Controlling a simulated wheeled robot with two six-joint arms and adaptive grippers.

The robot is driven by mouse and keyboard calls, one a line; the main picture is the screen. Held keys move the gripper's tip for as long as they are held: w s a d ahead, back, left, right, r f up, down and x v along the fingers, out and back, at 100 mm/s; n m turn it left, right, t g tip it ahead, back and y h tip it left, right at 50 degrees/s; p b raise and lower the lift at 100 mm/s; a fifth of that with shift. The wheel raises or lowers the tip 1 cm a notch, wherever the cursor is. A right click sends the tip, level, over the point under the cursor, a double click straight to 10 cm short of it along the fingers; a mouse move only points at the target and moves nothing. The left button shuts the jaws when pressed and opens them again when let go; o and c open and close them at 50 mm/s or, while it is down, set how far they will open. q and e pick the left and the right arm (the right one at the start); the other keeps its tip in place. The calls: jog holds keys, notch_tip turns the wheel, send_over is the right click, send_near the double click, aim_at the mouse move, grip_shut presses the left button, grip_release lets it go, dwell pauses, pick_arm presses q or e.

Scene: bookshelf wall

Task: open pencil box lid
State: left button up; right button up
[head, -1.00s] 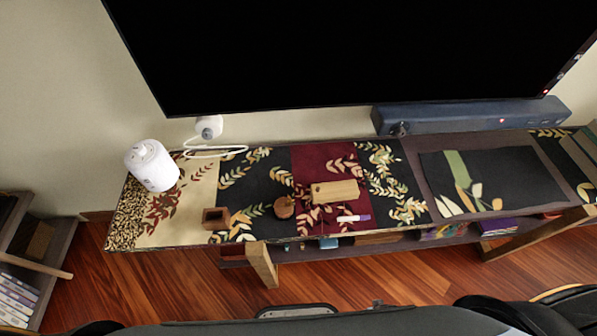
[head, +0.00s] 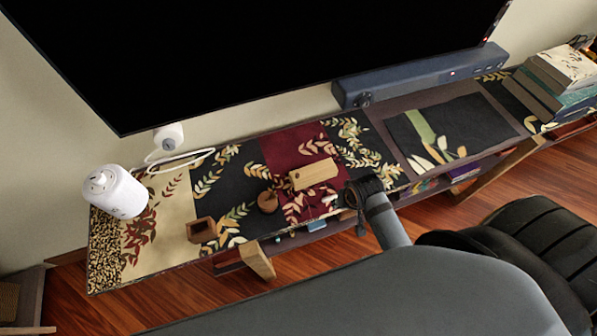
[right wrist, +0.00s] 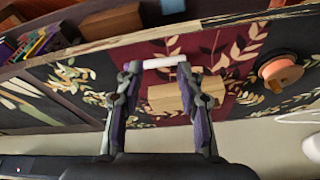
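The pencil box, a light wooden box with a dark round spot near one end (head: 314,174), lies shut on the maroon part of the shelf runner. It also shows in the right wrist view (right wrist: 172,98), partly behind a finger. My right gripper (head: 362,193) is at the shelf's front edge, just right of the box. In the right wrist view my right gripper (right wrist: 158,72) has its fingers apart and nothing clamped. A white marker (right wrist: 163,62) shows between the fingertips; I cannot tell whether they touch it. My left gripper is not in view.
A round wooden piece (head: 268,202) and a square wooden holder (head: 202,230) stand left of the box. A white canister (head: 115,192) is at the far left. A dark soundbar (head: 420,75) and a large screen are behind. Books (head: 562,80) are stacked at right.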

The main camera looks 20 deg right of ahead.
notch_tip(320, 180, up, 4)
jog(key=w+a+m, duration=0.2)
jog(key=m, duration=0.3)
jog(key=m+y, duration=0.4)
jog(key=m, duration=1.5)
send_near(298, 174)
jog(key=x, duration=0.8)
jog(key=shift+w+a+f, duration=0.1)
jog(key=shift+a+f, duration=0.1)
grip_shut()
